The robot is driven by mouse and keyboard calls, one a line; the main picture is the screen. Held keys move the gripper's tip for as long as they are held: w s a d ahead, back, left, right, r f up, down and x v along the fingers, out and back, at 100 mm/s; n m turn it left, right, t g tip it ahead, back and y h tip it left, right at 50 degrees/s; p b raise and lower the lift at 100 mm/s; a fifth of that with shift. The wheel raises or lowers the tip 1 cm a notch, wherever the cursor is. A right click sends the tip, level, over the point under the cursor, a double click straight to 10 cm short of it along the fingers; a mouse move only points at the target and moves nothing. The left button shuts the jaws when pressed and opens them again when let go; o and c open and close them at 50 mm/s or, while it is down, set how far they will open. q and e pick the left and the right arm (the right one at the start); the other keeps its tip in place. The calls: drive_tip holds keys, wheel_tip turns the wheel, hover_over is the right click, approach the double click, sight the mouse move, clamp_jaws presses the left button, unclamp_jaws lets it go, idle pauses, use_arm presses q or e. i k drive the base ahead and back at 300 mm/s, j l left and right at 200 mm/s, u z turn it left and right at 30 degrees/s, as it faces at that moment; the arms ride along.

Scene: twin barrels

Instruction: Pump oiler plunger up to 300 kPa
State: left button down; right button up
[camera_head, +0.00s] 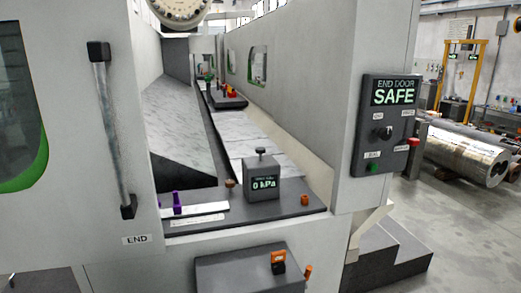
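The oiler (263,187) is a small grey box on the dark ledge at the end of the machine, in the middle of the view. Its display (264,183) reads 0 kPa. A dark plunger knob (261,153) stands up from its top on a short stem. Neither of my grippers is in view, and nothing touches the oiler or its plunger.
A control panel (387,125) reading END DOOR SAFE is on the right wall. A door with a long vertical handle (114,130) stands at left. Purple pieces (176,201) and an orange knob (304,200) flank the oiler. A grey box (240,272) juts out below.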

sight(259, 151)
drive_tip(key=i+l, duration=0.85)
drive_tip(key=i, duration=0.1)
